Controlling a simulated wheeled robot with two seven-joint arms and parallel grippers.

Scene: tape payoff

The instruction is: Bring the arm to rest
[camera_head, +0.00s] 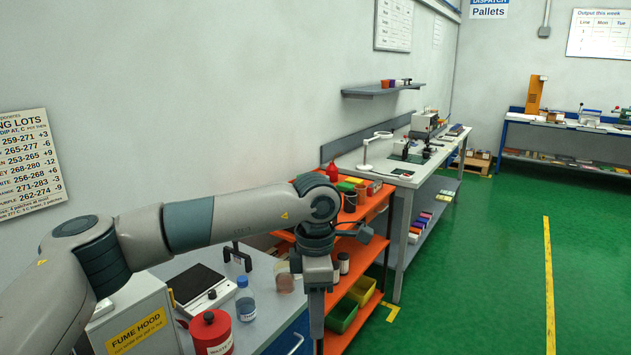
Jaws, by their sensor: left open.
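My left arm (205,222) reaches in from the lower left, out over the grey bench. Its wrist bends down at the orange shelf unit. My left gripper (317,312) points straight down in front of the orange shelf unit (365,262). It is open, and I see nothing held in it. Its fingers show nearly edge-on, so the gap between them is hard to see. My right gripper is not in view.
Below the arm, the bench holds a red canister (211,333), a blue-capped bottle (245,300) and a fume hood (135,325). Green and yellow bins (342,316) sit on the orange unit's lower shelf. A long workbench (400,178) stands behind. The green floor (480,270) at right is clear.

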